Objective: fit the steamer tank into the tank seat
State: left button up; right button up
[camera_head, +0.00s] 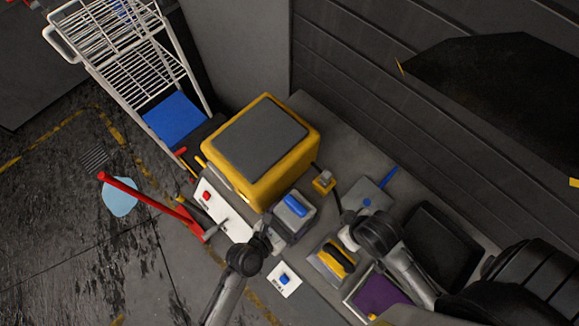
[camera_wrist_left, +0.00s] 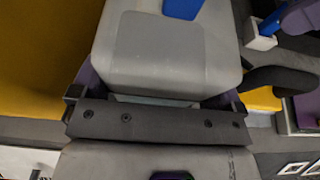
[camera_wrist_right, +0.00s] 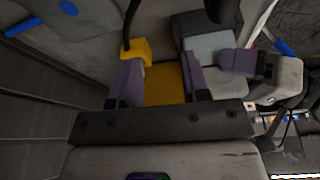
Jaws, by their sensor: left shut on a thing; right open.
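The grey steamer tank (camera_head: 291,222) with a blue top piece (camera_head: 295,205) stands against the near side of the yellow steamer body (camera_head: 262,150). My left gripper (camera_head: 272,238) is shut on the tank; in the left wrist view the tank (camera_wrist_left: 160,50) fills the space between its fingers (camera_wrist_left: 160,95). The tank seat cannot be made out clearly; the tank and gripper may hide it. My right gripper (camera_head: 345,232) is open, right of the tank. In the right wrist view a yellow surface shows between and beyond its fingers (camera_wrist_right: 160,85).
A small yellow block (camera_head: 324,181) and a black hose lie right of the tank. A blue-handled grey plate (camera_head: 368,196), a yellow-handled tool (camera_head: 337,258), a purple-lined tray (camera_head: 380,292) and a black tray (camera_head: 440,245) crowd the bench. White cards (camera_head: 285,279) lie in front.

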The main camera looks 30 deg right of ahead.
pick_arm(q)
jog(key=shift+f, duration=0.7)
jog(key=shift+f, duration=0.1)
jog(key=o, duration=1)
jog(key=shift+c, duration=0.2)
jog(key=v, duration=1.2)
